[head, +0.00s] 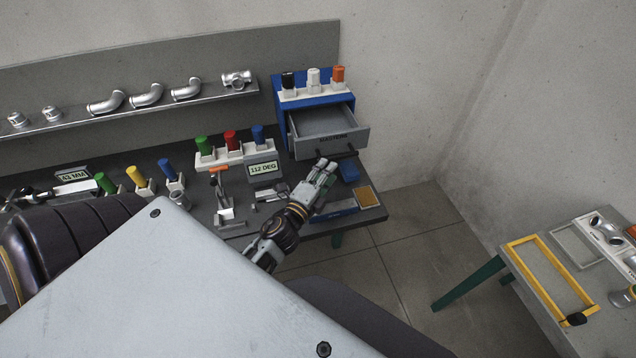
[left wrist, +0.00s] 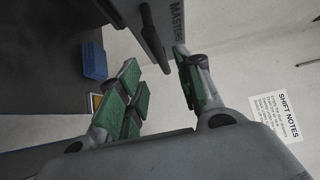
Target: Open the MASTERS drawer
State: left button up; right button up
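The MASTERS drawer (head: 345,142) is a grey drawer in the blue cabinet (head: 282,112) at the back of the bench. It stands pulled out, and its visible inside looks empty. The drawer front also shows in the left wrist view (left wrist: 166,12), with the MASTERS lettering and a dark bar handle (left wrist: 152,32). My left gripper (head: 328,164) is just in front of the drawer front, at the handle. In the left wrist view its green-padded fingers (left wrist: 160,75) are apart, with the handle's end near the gap. I cannot tell whether they touch it. My right gripper is out of view.
A small blue bin (head: 349,172) and an orange-yellow pad (head: 368,197) lie near my left gripper. A 112 DEG display (head: 263,169) stands left of it. Colored cylinders top the cabinet. A second table (head: 540,290) is at right, with open floor between.

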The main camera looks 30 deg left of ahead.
pick_arm(q)
jog(key=shift+s+d, duration=0.15)
jog(key=shift+s, duration=1.85)
